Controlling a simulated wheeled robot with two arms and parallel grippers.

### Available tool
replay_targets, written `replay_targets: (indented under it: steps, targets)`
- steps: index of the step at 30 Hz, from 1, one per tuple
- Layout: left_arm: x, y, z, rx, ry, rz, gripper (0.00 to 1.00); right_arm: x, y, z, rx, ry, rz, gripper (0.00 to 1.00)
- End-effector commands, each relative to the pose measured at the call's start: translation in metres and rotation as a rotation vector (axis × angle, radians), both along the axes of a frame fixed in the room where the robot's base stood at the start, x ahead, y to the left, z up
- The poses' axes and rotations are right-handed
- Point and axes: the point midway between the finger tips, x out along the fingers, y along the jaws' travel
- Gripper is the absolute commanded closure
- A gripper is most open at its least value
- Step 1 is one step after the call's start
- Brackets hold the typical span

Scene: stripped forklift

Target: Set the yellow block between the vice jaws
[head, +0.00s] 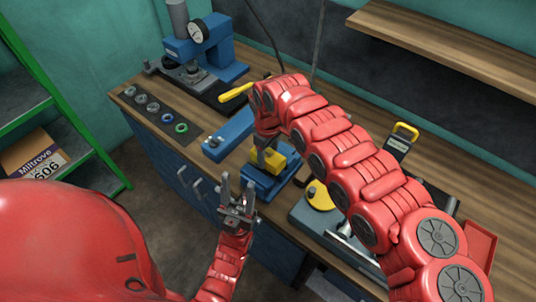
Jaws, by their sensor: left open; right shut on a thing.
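The yellow block (266,162) is at the blue vice (262,186) near the bench's front edge. My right gripper (268,152) comes down from above and is shut on the block. The gripper and wrist hide part of the block. I cannot tell whether the block rests on the vice or how deep it is between the jaws. My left gripper (238,190) is open and empty, fingers pointing up, in front of the bench and to the lower left of the vice.
A blue control box (226,136) lies just left of the vice. A blue press (205,50) with a dial stands at the back left. A dark mat (150,118) holds several rings. A yellow round part (320,195) sits right of the vice. A wooden shelf (450,45) overhangs at upper right.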

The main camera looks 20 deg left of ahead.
Motion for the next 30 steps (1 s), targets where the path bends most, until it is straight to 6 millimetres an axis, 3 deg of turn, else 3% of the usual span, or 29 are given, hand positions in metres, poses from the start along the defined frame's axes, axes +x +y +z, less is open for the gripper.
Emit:
replay_targets:
  steps: [30]
  targets:
    - [0.0,0.0,-0.014,0.0,0.0,0.0,0.5,-0.001,0.0,-0.017,-0.001,0.001,0.0,1.0]
